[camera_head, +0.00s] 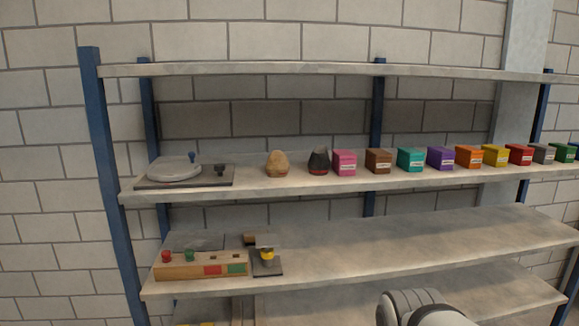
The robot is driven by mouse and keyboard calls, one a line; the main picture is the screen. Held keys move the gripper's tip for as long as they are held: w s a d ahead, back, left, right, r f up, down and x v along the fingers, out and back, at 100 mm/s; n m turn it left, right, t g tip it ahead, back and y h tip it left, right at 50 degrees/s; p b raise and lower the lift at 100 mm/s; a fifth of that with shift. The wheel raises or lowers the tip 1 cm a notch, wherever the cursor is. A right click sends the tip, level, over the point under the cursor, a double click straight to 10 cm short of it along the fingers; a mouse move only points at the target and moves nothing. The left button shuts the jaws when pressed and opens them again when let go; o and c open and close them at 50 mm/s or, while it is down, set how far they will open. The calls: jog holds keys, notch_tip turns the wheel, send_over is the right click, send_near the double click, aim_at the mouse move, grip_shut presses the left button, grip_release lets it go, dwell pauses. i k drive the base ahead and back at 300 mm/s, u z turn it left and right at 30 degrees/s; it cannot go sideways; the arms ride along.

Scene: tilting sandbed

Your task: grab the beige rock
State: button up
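The beige rock (278,163) stands on the middle shelf (240,194), left of centre, with a reddish band at its base. A dark rock (318,160) with a similar reddish base stands just to its right, a small gap apart. A grey and white rounded part of my arm shows at the bottom edge, right of centre, well below and to the right of the beige rock. My gripper's fingers do not show.
A row of coloured boxes (411,159) runs right from the dark rock. A round grey device (174,169) on a dark plate stands left of the beige rock. The lower shelf (400,245) holds a wooden block with coloured pieces (202,266); its right side is bare.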

aim_at(277, 165)
jog(key=k, duration=0.6)
jog(key=z, duration=0.35)
jog(key=i, duration=1.6)
jog(key=u, duration=0.65)
